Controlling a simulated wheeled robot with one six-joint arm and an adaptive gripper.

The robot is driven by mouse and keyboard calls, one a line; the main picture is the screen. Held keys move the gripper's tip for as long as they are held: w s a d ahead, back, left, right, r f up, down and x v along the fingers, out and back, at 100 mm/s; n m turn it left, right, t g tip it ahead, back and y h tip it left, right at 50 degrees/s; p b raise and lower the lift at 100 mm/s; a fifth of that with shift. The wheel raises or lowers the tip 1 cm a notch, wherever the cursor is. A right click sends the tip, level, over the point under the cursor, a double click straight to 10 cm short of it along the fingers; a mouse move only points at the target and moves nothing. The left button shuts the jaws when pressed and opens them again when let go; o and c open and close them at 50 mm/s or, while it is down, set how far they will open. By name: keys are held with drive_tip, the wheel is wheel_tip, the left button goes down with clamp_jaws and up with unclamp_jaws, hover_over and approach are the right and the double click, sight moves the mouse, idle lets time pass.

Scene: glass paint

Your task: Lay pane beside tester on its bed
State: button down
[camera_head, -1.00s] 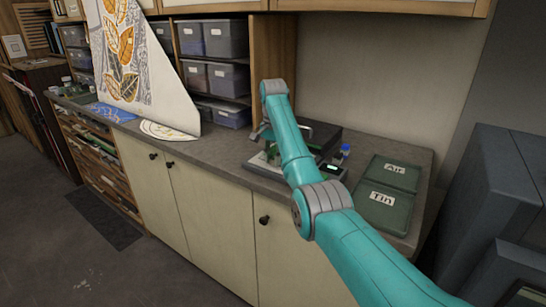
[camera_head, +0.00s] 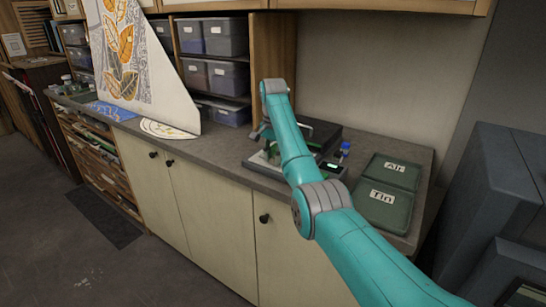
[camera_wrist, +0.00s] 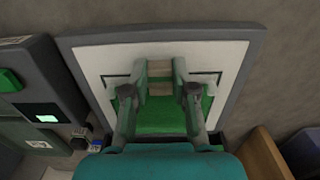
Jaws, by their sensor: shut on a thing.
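My gripper (camera_wrist: 160,82) is shut on a green pane (camera_wrist: 160,122) in the wrist view. Beige pieces show between the fingers. The pane is over the white bed (camera_wrist: 225,66) with its dark grey rim, near black corner marks. I cannot tell whether the pane touches the bed. The dark tester (camera_wrist: 70,88) stands beside the bed at the left of the wrist view, with a small lit screen; this screen (camera_head: 331,167) also shows in the head view. There my arm hides most of the bed and the gripper.
Two green trays labelled Air (camera_head: 395,170) and Tin (camera_head: 383,204) lie at the counter's right end. A blue-capped bottle (camera_head: 345,149) stands by the tester. A tall leaf-patterned panel (camera_head: 130,60) stands further left. Counter between panel and bed is clear.

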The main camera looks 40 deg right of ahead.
drive_tip(key=shift+f, duration=0.15)
idle(0.4)
drive_tip(key=c, duration=0.8)
unclamp_jaws()
drive_tip(key=shift+c, duration=0.2)
